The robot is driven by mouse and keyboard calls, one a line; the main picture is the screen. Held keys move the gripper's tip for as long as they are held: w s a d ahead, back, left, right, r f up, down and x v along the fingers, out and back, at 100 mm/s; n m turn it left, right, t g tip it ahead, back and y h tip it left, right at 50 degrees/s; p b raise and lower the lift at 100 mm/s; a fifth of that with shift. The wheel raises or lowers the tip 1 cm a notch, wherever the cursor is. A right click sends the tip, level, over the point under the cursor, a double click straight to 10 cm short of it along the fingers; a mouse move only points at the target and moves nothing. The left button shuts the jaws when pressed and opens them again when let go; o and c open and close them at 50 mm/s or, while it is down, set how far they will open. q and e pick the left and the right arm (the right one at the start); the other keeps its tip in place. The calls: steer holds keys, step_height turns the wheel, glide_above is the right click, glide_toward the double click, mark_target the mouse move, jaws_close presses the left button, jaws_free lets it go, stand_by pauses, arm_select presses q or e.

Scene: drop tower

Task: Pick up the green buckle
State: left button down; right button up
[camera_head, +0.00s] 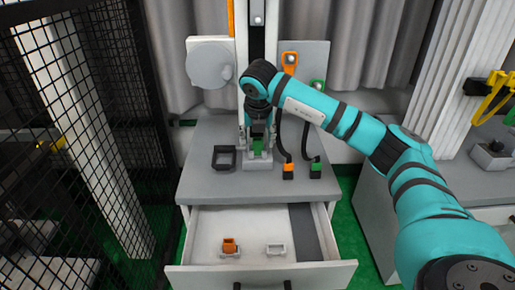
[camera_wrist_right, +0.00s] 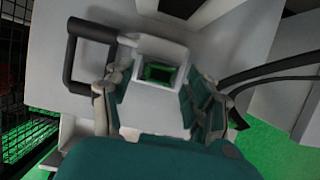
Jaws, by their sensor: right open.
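The green buckle (camera_head: 257,146) sits in a small grey holder (camera_head: 258,163) on top of the grey cabinet. In the wrist view the green buckle (camera_wrist_right: 158,73) shows as a green frame with a dark middle inside the pale holder (camera_wrist_right: 162,49). My right gripper (camera_head: 257,133) points down over the holder. In the wrist view its open fingers (camera_wrist_right: 156,96) stand on the left and right of the holder, with nothing gripped. Whether they touch it I cannot tell. The gripper hides the buckle's upper part in the head view. My left gripper is out of view.
A black frame (camera_head: 224,158) stands left of the holder. Black straps with an orange end (camera_head: 288,171) and a green end (camera_head: 315,170) lie to its right. The open drawer (camera_head: 262,277) below holds an orange buckle (camera_head: 229,244) and an empty grey holder (camera_head: 276,249).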

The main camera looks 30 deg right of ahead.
steer(key=shift+w+d+f, duration=0.15)
steer(key=shift+f, duration=0.45)
steer(key=shift+r, duration=0.1)
steer(key=c, duration=1.1)
steer(key=shift+o, duration=0.2)
